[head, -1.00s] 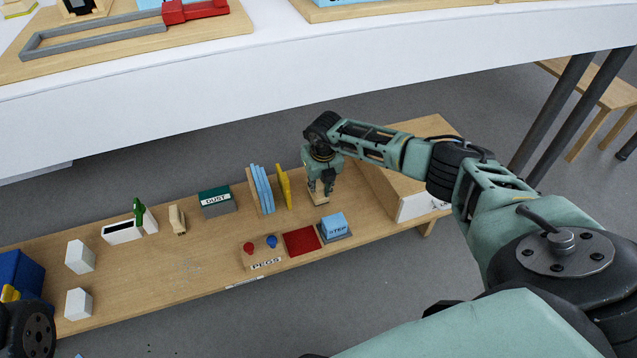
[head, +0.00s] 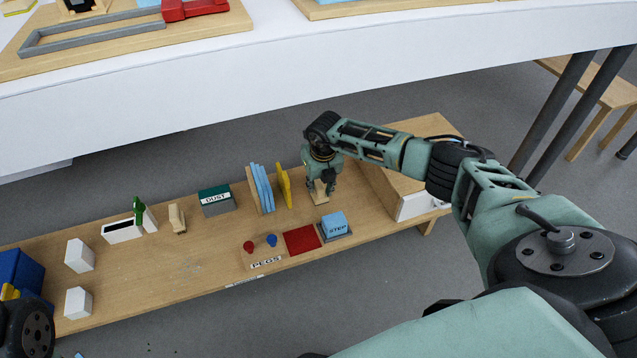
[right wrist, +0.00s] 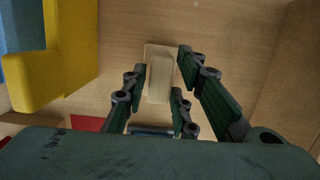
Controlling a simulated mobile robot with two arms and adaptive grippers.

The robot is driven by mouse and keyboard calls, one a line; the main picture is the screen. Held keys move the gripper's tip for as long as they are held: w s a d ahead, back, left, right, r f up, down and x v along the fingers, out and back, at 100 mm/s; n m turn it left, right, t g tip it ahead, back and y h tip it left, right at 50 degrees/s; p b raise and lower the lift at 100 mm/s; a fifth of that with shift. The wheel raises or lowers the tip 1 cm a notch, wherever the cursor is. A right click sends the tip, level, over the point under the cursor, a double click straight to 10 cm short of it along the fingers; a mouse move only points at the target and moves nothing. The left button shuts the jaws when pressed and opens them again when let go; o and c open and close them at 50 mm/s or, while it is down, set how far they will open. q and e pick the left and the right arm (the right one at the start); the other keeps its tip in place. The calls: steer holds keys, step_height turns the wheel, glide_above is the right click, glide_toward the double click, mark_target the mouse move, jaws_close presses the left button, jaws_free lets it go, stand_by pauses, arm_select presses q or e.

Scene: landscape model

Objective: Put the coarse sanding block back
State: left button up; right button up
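A small pale wooden block (head: 320,197) stands on the low wooden shelf, right of the yellow upright piece. I take it for the coarse sanding block, though no label shows. In the right wrist view the block (right wrist: 160,76) has a narrow upper part on a wider flat base. My right gripper (head: 320,184) is low over it. In the right wrist view its fingers (right wrist: 163,88) are spread on both sides of the block, with a clear gap on the right side. The block rests on the wood. My left gripper is not in view.
Yellow (head: 284,186) and blue upright pieces (head: 262,188) stand close left of the gripper. A wooden box (head: 400,181) is on its right. A red square (head: 302,240), a blue STEP block (head: 333,225) and a PEGS holder (head: 266,265) lie in front. The white table (head: 200,85) is above.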

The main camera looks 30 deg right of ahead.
steer(key=shift+o, duration=1.1)
steer(key=v, duration=1.2)
